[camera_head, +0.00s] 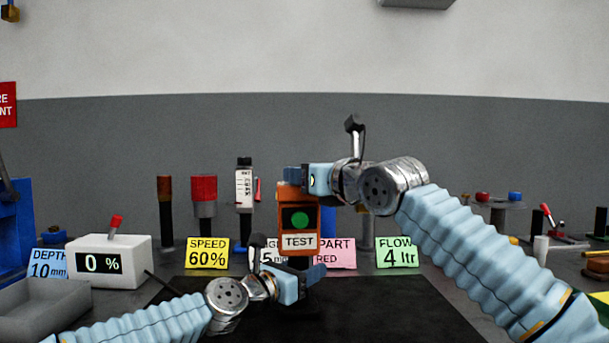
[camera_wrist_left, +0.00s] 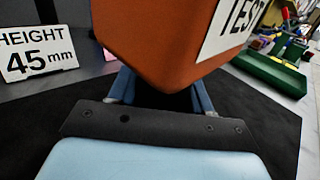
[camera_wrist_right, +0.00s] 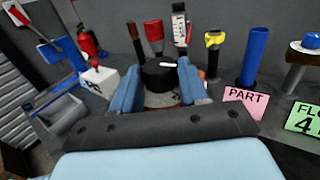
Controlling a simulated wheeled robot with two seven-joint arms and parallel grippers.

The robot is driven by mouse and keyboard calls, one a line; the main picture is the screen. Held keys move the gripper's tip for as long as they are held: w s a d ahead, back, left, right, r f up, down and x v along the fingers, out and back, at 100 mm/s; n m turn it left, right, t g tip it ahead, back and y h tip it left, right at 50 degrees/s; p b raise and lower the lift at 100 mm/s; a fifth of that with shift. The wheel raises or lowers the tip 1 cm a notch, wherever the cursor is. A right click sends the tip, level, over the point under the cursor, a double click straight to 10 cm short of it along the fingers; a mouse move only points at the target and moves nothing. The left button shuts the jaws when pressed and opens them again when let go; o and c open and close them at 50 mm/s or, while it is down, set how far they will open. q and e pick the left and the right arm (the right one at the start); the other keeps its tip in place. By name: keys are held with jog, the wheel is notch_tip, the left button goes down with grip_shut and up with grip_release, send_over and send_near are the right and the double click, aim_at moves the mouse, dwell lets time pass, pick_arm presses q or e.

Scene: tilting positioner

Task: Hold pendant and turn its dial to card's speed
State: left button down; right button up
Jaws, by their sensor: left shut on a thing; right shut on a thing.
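The orange pendant (camera_head: 312,212) stands upright in the head view, with a green button and a TEST label facing me. It also fills the top of the left wrist view (camera_wrist_left: 150,45). My left gripper (camera_head: 305,285) is shut on its lower part, mostly hidden under the body. My right gripper (camera_head: 291,182) is shut on the black dial (camera_wrist_right: 160,74) on top of the pendant. The dial's white mark points right in the right wrist view. The yellow speed card (camera_head: 207,252) reads 60%. The white display box (camera_head: 100,262) shows 0 %.
Other cards stand along the table: blue depth (camera_head: 48,264), pink part (camera_head: 338,254), green flow (camera_head: 397,252), and a height card (camera_wrist_left: 38,52). Several upright tools stand behind, including a red-topped one (camera_head: 204,190). A grey tray (camera_head: 40,308) is at left. The black mat (camera_head: 400,310) is mostly clear.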

jog(key=shift+w+f, duration=0.1)
jog(key=shift+f, duration=0.2)
jog(key=o, duration=1.1)
jog(key=shift+r, duration=0.1)
jog(key=shift+d+r, duration=0.1)
jog(key=shift+r, duration=0.05)
jog(key=shift+s+d, duration=0.25)
jog(key=shift+s, duration=0.05)
jog(key=shift+v, duration=5.6)
jog(key=shift+a, duration=0.1)
